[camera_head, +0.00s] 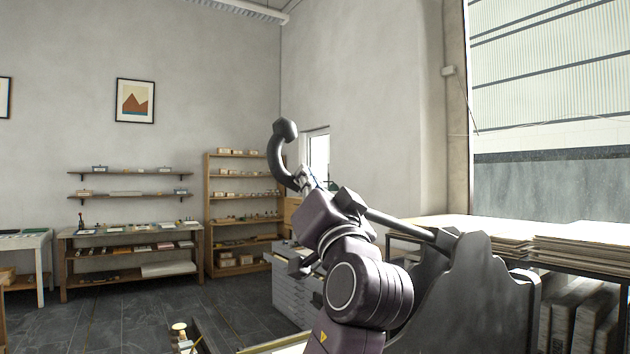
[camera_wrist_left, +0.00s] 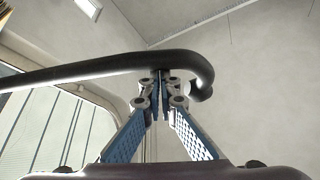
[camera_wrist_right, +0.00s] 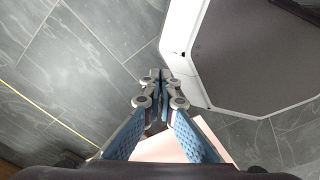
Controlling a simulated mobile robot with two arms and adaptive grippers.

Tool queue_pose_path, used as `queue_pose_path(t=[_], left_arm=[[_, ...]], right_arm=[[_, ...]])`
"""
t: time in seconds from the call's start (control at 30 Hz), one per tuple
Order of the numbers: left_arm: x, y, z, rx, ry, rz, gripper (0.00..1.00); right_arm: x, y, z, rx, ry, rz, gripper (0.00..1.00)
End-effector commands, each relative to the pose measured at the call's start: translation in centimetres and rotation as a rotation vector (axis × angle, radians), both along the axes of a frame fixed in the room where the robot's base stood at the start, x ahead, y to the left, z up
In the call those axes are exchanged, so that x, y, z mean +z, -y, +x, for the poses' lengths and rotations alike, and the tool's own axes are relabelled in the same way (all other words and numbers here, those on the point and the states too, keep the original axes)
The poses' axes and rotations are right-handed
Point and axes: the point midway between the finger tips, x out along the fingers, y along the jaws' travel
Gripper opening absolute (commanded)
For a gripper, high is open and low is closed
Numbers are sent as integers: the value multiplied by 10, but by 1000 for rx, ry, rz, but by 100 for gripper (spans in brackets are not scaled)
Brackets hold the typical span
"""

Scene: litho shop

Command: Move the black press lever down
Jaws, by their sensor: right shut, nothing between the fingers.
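The black press lever (camera_head: 275,152) rises from the dark press body (camera_head: 455,290) at the right. It slants up to the left, with a curved, knobbed end on top. My left gripper (camera_head: 306,178) is at the lever below the curve, and my arm hides part of the rod. In the left wrist view the lever (camera_wrist_left: 95,68) crosses just at the fingertips of the left gripper (camera_wrist_left: 160,78), its hook to the right. Those fingers are together; contact with the lever is unclear. My right gripper (camera_wrist_right: 161,77) is shut and empty above the floor, outside the head view.
Stacked sheets (camera_head: 580,250) lie on a table at the right. A grey drawer cabinet (camera_head: 292,290) stands behind my arm. A wooden shelf (camera_head: 240,215) and a workbench (camera_head: 130,250) are along the back wall. The dark tiled floor (camera_head: 120,325) is open at the left.

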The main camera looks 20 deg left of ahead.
Motion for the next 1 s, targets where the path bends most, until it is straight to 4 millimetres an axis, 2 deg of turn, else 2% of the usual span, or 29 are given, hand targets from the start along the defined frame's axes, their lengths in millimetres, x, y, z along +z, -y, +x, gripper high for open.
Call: queue_pose_path(t=[0.03, 0.5, 0.63, 1.0], left_arm=[[-17, -2, -1, 1, 3, -9, 0], [-83, -15, -17, 2, 29, -29, 0], [-90, -17, -19, 2, 29, -29, 0], [-89, -18, -20, 4, 30, -28, 0]], right_arm=[[-15, 0, 0, 0, 0, 0, 0], [-73, 0, 0, 0, 0, -1, 0], [-77, 0, 0, 0, 0, -1, 0], [-76, 0, 1, 0, 0, -1, 0]])
